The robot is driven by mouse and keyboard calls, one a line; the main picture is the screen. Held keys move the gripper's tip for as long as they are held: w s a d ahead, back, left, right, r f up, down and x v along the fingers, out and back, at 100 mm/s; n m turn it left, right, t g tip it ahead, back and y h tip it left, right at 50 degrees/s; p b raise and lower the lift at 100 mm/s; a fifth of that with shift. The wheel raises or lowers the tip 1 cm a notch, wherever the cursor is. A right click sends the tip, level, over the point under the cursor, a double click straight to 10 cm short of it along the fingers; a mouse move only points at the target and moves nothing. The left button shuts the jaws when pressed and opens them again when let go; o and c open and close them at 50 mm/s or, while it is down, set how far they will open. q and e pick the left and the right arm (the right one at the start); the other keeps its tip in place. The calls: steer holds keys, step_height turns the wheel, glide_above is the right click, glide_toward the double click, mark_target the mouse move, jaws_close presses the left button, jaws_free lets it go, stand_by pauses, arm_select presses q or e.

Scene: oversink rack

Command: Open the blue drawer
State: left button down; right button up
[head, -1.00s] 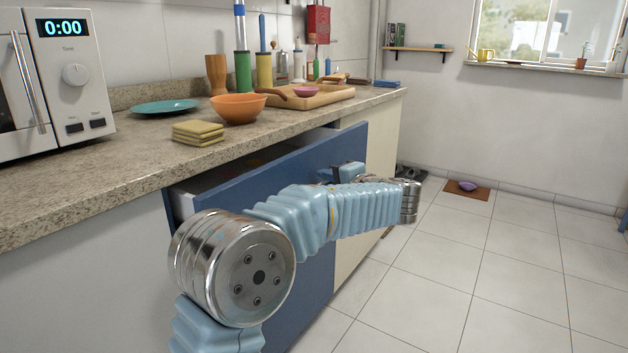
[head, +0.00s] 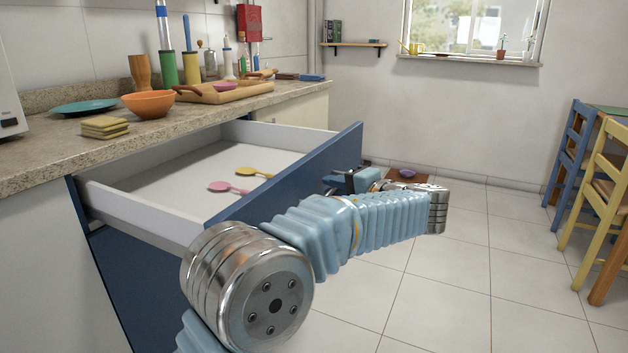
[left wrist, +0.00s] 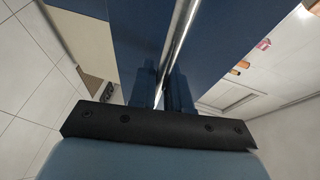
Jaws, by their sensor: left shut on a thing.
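The blue drawer (head: 292,182) stands well out from under the counter in the head view. Its white inside shows, with a pink spoon-like utensil (head: 225,187) and a yellow one (head: 252,172) lying on its floor. My left gripper (head: 340,181) is at the outer face of the drawer front, partly hidden by my arm. In the left wrist view, my left gripper (left wrist: 163,88) has its two blue fingers closed around the long metal bar handle (left wrist: 180,32) of the drawer. My right gripper is in neither view.
The counter (head: 45,150) holds an orange bowl (head: 149,104), a teal plate (head: 85,107), sponges (head: 104,127) and a wooden tray (head: 225,92). Blue and yellow chairs (head: 597,185) stand at the right. The tiled floor (head: 450,270) between is clear.

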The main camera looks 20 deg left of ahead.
arm_select(q)
steer(key=d+p, duration=0.1)
steer(key=d, duration=0.5)
steer(key=shift+s+d, duration=0.2)
steer(key=shift+s, duration=0.05)
steer(key=c, duration=1.4)
jaws_free()
steer(key=shift+c, duration=0.2)
steer(key=p+v, duration=0.1)
steer(key=v, duration=1.3)
steer(key=shift+a+f, duration=0.1)
